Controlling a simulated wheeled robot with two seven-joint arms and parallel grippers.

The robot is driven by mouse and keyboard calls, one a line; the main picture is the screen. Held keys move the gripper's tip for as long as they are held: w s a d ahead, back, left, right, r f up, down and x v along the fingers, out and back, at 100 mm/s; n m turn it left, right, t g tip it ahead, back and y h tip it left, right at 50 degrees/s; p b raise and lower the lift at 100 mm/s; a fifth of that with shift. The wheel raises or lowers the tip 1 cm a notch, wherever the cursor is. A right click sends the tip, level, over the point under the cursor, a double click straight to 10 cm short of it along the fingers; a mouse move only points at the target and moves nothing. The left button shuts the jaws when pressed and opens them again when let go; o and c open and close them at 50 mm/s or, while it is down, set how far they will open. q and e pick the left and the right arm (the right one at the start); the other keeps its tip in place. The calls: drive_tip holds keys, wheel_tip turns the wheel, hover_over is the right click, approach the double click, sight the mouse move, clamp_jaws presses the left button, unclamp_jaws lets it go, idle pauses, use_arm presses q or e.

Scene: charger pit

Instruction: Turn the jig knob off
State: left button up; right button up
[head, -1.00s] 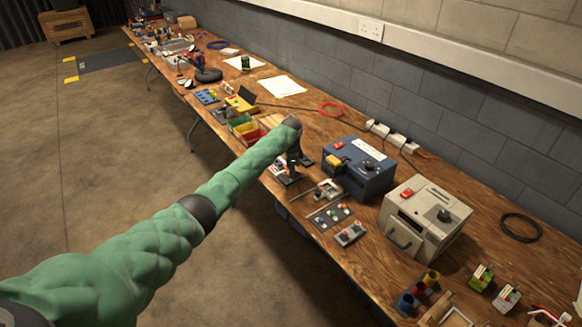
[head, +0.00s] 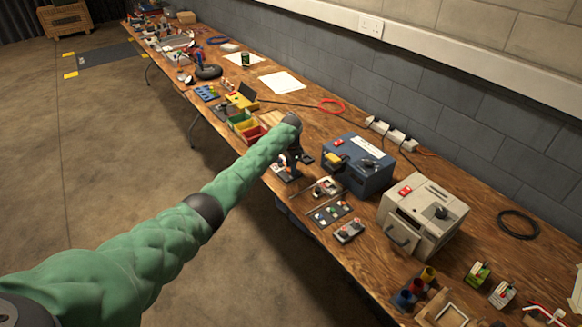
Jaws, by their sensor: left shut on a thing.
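My left gripper (head: 297,159) is at the end of the green arm, low over the front edge of the bench, left of the blue box (head: 357,174). It is shut on what appears to be the jig knob, at a small dark jig (head: 285,174). The fingers and wrist hide the knob, so I cannot tell its angle. My right gripper is not in view.
A button panel (head: 330,212), a two-knob panel (head: 349,231) and a small fixture (head: 326,187) lie along the front edge. Colored bins (head: 243,125) stand beyond the gripper.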

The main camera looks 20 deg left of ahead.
use_arm(q)
drive_tip(key=o, duration=1)
drive_tip(key=shift+c, duration=0.2)
drive_tip(key=shift+r, duration=0.1)
drive_tip(key=shift+r, duration=0.3)
drive_tip(key=shift+r+b, duration=1.15)
drive_tip(key=shift+r, duration=2.4)
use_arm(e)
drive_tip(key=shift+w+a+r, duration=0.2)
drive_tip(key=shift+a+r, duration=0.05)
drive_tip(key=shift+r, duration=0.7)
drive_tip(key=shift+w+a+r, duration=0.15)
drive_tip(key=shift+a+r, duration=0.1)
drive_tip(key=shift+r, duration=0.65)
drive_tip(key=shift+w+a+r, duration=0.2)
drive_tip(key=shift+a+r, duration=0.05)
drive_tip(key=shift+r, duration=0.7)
